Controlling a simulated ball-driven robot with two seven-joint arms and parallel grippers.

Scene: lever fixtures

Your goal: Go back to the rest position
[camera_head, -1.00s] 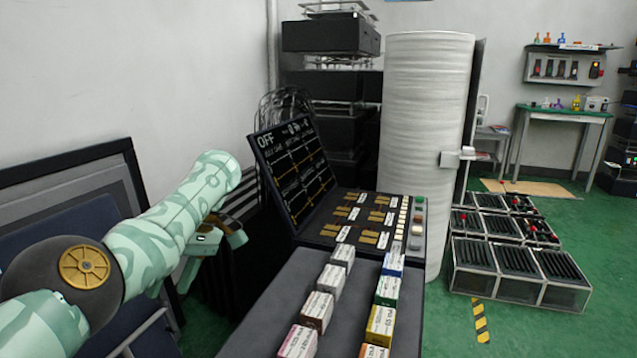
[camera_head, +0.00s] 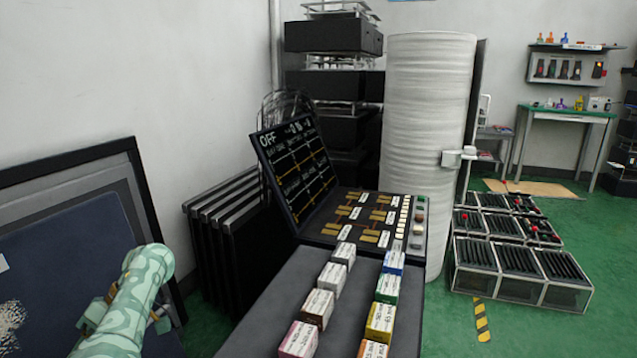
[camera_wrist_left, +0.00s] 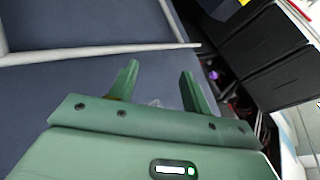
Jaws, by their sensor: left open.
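My left arm comes in low at the left of the head view. Its pale green patterned link covers most of my left gripper, with only small parts showing at its sides. In the left wrist view, the left gripper (camera_wrist_left: 158,82) has its two green fingers apart, with nothing between them. Dark blue flat surfaces and a pale bar lie beyond the fingers. My right arm and gripper are not in view.
A console (camera_head: 368,219) with a tilted screen reading OFF (camera_head: 296,170) stands at centre. Several coloured labelled blocks stand on the grey surface before it. Framed dark panels (camera_head: 70,235) lean on the left wall near my arm.

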